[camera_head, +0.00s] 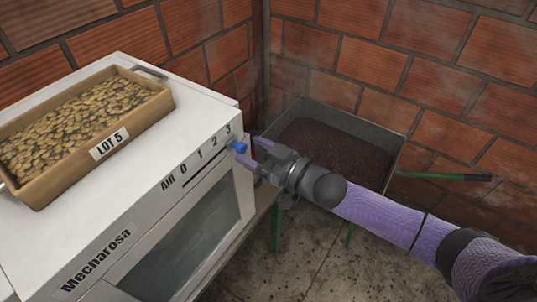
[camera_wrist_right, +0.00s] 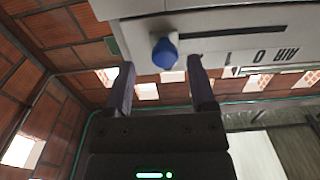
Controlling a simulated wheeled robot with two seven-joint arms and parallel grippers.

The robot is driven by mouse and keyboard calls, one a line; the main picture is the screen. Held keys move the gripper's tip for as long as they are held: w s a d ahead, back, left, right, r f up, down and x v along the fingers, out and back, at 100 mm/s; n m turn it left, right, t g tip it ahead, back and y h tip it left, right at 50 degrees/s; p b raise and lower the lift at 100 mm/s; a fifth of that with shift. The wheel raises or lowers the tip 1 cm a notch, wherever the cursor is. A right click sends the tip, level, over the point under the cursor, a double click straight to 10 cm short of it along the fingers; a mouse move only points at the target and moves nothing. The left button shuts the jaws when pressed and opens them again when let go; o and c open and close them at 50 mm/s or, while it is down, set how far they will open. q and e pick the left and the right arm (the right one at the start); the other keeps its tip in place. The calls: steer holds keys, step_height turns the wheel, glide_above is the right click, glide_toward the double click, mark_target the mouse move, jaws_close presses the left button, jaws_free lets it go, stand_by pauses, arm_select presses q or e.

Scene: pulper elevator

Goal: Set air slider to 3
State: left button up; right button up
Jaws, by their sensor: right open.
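The air slider's blue knob (camera_head: 239,147) sits at the right end of its dark slot (camera_head: 207,167), at the end by the 3 of the scale AIR 0 1 2 3 on the white Mecharosa machine (camera_head: 140,215). My right gripper (camera_head: 252,152) is open, its fingertips at the knob, one on either side. In the right wrist view the knob (camera_wrist_right: 165,53) shows between the spread fingertips (camera_wrist_right: 160,63), with a gap to each; I cannot tell whether it touches either finger. The slot runs off to the right there. My left gripper is not in view.
Behind my right gripper is a wheelbarrow (camera_head: 389,140) with dark contents and a green handle (camera_head: 445,177). Brick walls (camera_head: 440,100) close the corner. Bare floor (camera_head: 310,255) lies in front.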

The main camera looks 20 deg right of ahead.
steer(key=v, duration=0.7)
